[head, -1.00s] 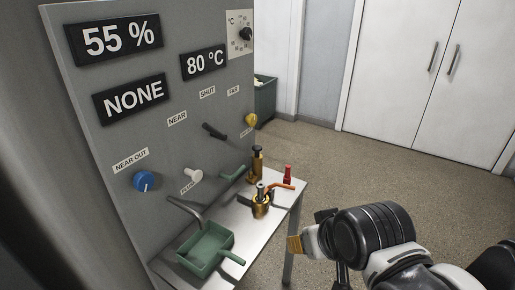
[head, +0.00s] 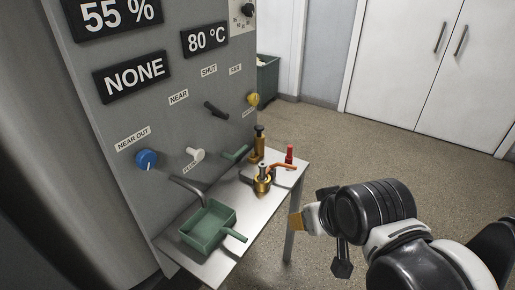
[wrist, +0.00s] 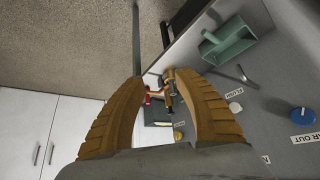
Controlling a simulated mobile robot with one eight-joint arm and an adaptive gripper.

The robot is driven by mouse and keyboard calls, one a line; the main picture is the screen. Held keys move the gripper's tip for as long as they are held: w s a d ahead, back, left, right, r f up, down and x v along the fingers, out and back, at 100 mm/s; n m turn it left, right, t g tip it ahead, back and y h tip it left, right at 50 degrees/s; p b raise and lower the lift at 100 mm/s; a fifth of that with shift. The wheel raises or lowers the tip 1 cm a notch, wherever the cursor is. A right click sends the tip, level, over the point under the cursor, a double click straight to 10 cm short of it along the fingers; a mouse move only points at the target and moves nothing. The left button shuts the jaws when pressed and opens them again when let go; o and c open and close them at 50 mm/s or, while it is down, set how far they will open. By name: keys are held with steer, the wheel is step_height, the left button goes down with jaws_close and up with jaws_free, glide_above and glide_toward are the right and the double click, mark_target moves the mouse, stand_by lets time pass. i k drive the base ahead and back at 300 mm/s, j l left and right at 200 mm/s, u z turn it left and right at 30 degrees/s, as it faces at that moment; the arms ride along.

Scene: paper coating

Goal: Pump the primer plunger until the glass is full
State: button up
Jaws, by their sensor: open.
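A brass cylinder with a black knob on top (head: 259,143), which looks like the primer plunger, stands upright at the back of the small metal table. In front of it is a brass fitting (head: 262,182) with a pale top and an orange lever (head: 284,167). I cannot tell which part is the glass or how full it is. My gripper (head: 316,220) is to the right of the table, apart from these things. In the wrist view my gripper (wrist: 162,82) has its two tan fingers apart and empty, with the brass parts (wrist: 168,95) small between them.
A green tray with a handle (head: 208,229) sits at the table's near end under a grey spout. The grey panel (head: 150,115) carries a blue knob (head: 146,159), levers and displays reading 55 %, 80 °C and NONE. A red-topped object (head: 289,154) stands at the table's right edge.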

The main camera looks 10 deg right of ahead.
mark_target(259, 128)
steer(key=i+l+z, duration=0.1)
steer(key=i+l, duration=0.2)
steer(key=i, duration=0.15)
steer(key=i+l+z, duration=0.1)
steer(key=i+l, duration=0.15)
steer(key=i, duration=0.2)
